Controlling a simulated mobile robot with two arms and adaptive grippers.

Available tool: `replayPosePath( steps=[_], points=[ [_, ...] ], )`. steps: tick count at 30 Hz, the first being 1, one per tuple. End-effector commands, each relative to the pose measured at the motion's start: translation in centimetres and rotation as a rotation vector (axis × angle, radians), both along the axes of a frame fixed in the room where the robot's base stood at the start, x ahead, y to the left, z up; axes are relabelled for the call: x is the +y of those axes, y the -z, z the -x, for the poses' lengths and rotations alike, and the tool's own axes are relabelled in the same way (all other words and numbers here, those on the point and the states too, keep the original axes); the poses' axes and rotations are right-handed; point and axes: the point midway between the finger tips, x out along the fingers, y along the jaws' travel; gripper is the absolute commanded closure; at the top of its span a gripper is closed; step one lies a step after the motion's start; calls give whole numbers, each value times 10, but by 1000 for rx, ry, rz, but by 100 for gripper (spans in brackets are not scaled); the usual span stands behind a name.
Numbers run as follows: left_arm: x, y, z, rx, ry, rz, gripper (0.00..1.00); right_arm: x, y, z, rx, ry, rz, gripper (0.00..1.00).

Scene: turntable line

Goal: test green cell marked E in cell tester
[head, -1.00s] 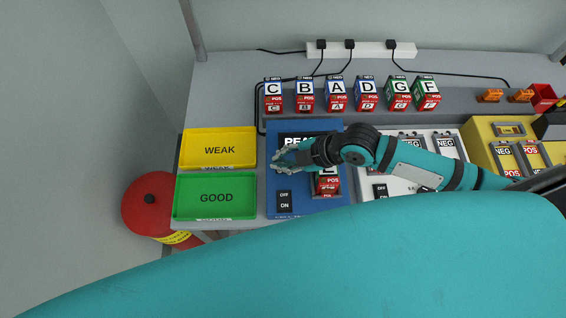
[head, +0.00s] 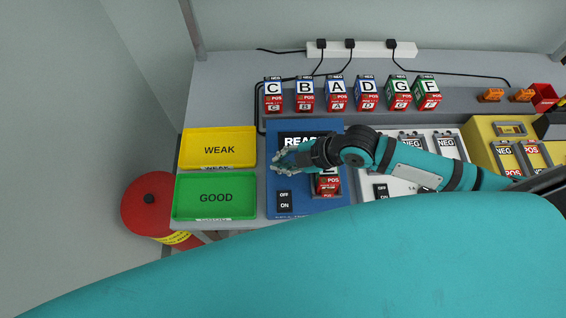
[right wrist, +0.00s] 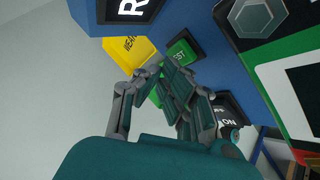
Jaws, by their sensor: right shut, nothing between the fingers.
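The blue cell tester (head: 260,208) stands at the front of the bench; its dark display (head: 302,140) shows a word starting "REA", partly covered by my gripper. The cell marked E (head: 327,186) sits upright in the tester's slot, its red POS end toward me; my right arm hides part of it. Its green side (right wrist: 262,65) fills the right of the right wrist view. My right gripper (head: 278,163) is shut and empty above the tester's left part. In the right wrist view its fingertips (right wrist: 160,69) are near the green TEST button (right wrist: 184,49); contact cannot be told. My left gripper is not in view.
The yellow WEAK tray (head: 188,163) and green GOOD tray (head: 190,211) lie left of the tester, empty. Several lettered cells stand in a rack (head: 460,100) behind. The OFF/ON switch (head: 284,201) is in front of my gripper. A white device (head: 400,203) stands right.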

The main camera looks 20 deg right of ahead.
Motion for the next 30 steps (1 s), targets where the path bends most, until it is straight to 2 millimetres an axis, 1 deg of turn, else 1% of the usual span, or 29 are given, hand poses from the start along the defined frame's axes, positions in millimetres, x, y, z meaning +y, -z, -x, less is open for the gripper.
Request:
replayPosePath(
  steps=[8, 30],
  points=[
    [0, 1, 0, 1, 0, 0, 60, 0, 1, 0, 0, 0, 0, 100],
    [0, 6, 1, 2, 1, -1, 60, 0, 10, 0, 0, -1, 2, 100]
  ],
)
